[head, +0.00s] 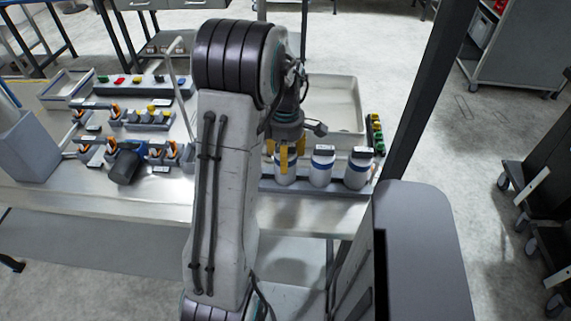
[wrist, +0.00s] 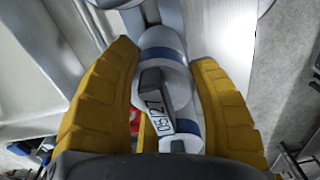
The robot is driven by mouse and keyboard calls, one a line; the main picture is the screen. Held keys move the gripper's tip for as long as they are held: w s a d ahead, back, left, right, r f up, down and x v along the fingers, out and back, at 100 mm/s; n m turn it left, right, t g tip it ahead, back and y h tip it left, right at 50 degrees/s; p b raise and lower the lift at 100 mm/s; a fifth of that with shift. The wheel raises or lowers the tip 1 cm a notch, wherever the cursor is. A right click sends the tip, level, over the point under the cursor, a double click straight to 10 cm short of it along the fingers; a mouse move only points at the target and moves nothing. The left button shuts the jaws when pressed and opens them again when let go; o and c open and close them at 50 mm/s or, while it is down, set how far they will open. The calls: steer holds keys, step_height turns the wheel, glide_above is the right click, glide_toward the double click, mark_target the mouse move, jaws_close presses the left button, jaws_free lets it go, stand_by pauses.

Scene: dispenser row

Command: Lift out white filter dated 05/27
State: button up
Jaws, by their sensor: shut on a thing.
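The white filter (wrist: 158,75) with blue bands and a dark cap is between the yellow fingers of my gripper (wrist: 165,90) in the wrist view. A label on its cap reads 05/27. My gripper is shut on it. In the head view my gripper (head: 284,160) reaches down over the leftmost visible white filter (head: 285,173) in the grey rack (head: 318,190). Its fingers hide part of that filter. I cannot tell whether its base is clear of the rack.
Two more white filters with dark caps stand to the right, a middle one (head: 321,167) and a right one (head: 358,169). A large pale tray (head: 335,100) lies behind them. Small orange-topped items (head: 113,148) stand left of my arm. A dark post (head: 425,85) rises at the right.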

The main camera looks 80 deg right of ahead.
step_height(320, 180, up, 10)
stand_by(0.8)
stand_by(0.3)
